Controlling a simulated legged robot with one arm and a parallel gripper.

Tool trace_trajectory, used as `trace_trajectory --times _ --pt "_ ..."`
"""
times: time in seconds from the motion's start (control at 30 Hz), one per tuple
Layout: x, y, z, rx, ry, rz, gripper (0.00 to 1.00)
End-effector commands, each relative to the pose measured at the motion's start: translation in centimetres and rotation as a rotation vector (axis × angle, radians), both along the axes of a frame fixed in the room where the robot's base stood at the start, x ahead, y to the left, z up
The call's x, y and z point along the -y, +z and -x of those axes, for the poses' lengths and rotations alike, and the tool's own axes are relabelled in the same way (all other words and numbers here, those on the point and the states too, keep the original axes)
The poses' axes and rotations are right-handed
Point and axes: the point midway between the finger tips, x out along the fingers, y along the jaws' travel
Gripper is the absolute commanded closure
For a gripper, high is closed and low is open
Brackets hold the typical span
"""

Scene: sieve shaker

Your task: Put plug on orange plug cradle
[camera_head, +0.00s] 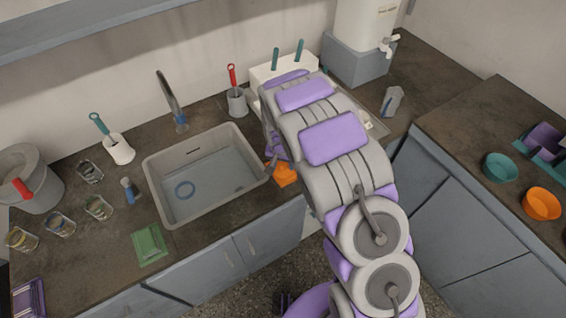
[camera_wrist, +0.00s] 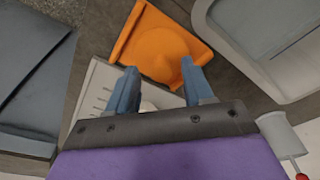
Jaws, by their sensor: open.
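The orange plug cradle (camera_head: 286,175) lies on the counter just right of the sink, partly hidden by my arm in the head view. In the wrist view the orange cradle (camera_wrist: 160,45) shows a rounded raised middle, just beyond my fingertips. My gripper (camera_wrist: 161,80) is open, with its two blue-grey fingers apart over the cradle's near edge. A small pale shape (camera_wrist: 148,105) shows between the fingers, and I cannot tell what it is. I cannot make out a separate plug for certain. In the head view my arm mostly hides my gripper.
A white box (camera_head: 284,70) is behind my arm.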

Motion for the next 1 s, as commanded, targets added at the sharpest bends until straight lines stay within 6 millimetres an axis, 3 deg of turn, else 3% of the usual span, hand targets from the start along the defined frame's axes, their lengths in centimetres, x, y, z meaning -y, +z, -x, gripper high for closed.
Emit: trace_trajectory --times 0.53,0.7,0.87,1.0 --pt "-0.2 9.9 1.3 0.004 0.001 -0.002 0.49" --pt "-0.3 11.3 1.6 0.002 0.001 -0.001 0.49" --pt "-0.4 11.4 1.7 0.000 0.001 0.000 0.49" --pt "0.6 12.4 2.2 -0.005 -0.002 0.005 0.49"
